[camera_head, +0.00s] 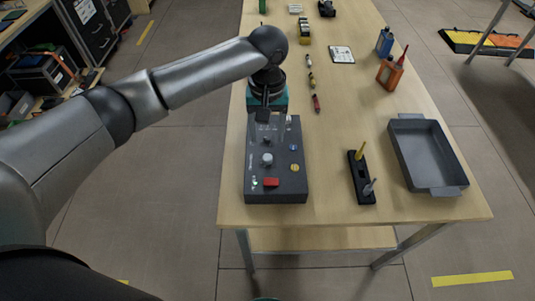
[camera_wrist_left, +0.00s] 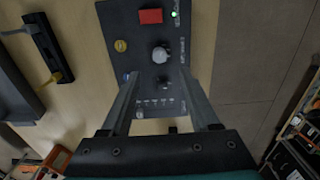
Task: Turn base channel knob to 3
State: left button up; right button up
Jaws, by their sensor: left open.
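A dark base box (camera_head: 276,195) lies on the wooden table. On it are a round grey knob (camera_head: 267,159), a red switch (camera_head: 271,182), a lit green lamp (camera_head: 254,183) and a yellow button (camera_head: 295,168). My left gripper (camera_head: 269,130) is over the far part of the box, fingers open and empty. In the left wrist view the grey knob (camera_wrist_left: 161,54) shows just beyond the fingertips (camera_wrist_left: 161,80), and a smaller dark knob (camera_wrist_left: 164,83) shows between them. I cannot tell any contact. The knob's setting is too small to read. My right gripper is not in view.
The tabletop between box and holder is clear.

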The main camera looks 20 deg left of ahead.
aim_at(267, 157)
pick_arm(q)
notch_tip(267, 157, down, 8)
jog(key=shift+f+b, duration=0.25)
jog(key=shift+b, duration=0.55)
grip_shut()
